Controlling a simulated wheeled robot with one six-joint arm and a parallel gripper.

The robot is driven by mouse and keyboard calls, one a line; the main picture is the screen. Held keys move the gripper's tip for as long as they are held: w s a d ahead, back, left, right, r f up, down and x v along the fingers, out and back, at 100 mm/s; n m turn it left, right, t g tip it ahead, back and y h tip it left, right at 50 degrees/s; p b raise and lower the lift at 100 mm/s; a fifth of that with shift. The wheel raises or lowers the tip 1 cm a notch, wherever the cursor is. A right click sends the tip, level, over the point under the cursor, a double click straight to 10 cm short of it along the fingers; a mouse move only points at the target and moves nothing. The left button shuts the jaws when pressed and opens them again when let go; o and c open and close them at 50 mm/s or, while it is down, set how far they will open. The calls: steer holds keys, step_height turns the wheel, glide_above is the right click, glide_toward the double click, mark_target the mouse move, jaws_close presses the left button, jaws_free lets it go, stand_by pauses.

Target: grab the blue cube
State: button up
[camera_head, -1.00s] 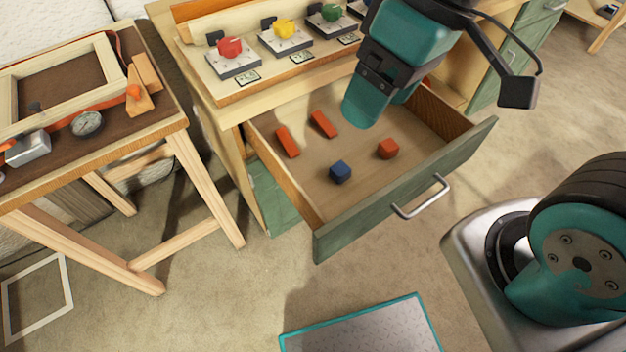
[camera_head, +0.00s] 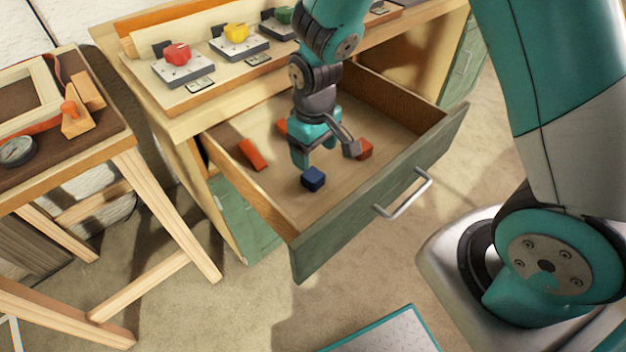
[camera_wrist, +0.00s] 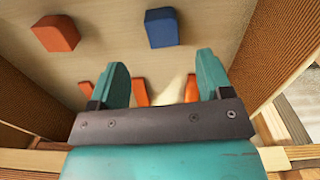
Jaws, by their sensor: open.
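The blue cube (camera_head: 313,179) lies on the floor of the open drawer (camera_head: 370,205), towards its front. My gripper (camera_head: 322,160) is inside the drawer space, pointing down, just behind the cube in the head view. In the wrist view the blue cube (camera_wrist: 161,27) is near the top, beyond the fingertips of my gripper (camera_wrist: 160,75) and not between them. The two fingers are apart and nothing is held. The gap between fingertips and drawer floor is hard to judge.
An orange block (camera_head: 252,154) lies at left; another is partly hidden behind my gripper. Drawer walls enclose the space. A workbench (camera_head: 120,140) stands at left.

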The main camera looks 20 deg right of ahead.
mark_target(313, 175)
steer(key=f, duration=0.8)
steer(key=shift+a, duration=0.2)
steer(key=c, duration=1)
